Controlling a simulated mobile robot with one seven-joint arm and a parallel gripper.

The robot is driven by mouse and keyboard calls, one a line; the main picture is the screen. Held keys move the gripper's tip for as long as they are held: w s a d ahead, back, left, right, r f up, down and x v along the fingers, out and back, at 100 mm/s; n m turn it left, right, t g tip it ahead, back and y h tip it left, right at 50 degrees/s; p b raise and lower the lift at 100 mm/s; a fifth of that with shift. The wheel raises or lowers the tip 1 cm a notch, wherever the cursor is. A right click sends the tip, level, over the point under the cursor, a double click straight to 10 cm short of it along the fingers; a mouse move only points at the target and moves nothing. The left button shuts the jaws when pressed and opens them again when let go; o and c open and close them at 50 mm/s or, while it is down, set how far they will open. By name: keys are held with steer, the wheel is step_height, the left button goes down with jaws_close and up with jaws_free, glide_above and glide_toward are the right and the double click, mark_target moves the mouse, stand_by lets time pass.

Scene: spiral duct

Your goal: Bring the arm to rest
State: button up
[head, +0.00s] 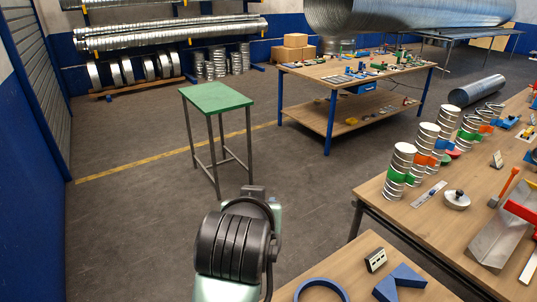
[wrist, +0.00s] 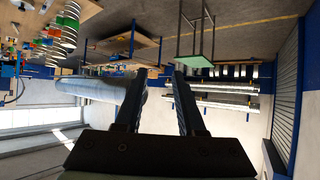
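My gripper (wrist: 160,76) shows in the wrist view with its two dark fingers apart and nothing between them. The wrist view is upside down, with the floor at the top. In the head view my arm rises at the bottom centre, and its dark rounded link hides most of the gripper. The fingers are not clear there. The gripper appears clear of every surface, with open space beyond its fingers.
A green-topped stand (head: 216,97) is ahead of my arm. A wooden workbench (head: 330,118) with small parts stands behind it. On the right, a table (head: 375,187) holds stacked metal rings (head: 402,160). A nearer table (head: 345,270) holds a blue ring (head: 322,283). Floor on the left is clear.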

steer(key=s+d+r+t+b, duration=0.1)
steer(key=s+r+t, duration=0.15)
steer(key=r, duration=0.35)
steer(key=s+d+r+t+h+b, duration=0.1)
steer(key=r+t+b, duration=0.1)
steer(key=r+t, duration=0.3)
steer(key=s+d+r+t+b, duration=0.1)
steer(key=d+r+t, duration=0.1)
steer(key=r, duration=0.6)
steer(key=s+a+r+n+t+y+b, duration=0.1)
steer(key=s+a+r+t+y+b, duration=0.1)
steer(key=s+r+t, duration=0.4)
steer(key=s+r, duration=0.4)
steer(key=s, duration=0.2)
steer(key=shift+s+r, duration=0.15)
steer(key=shift+s+a+t, duration=0.1)
steer(key=shift+t, duration=0.15)
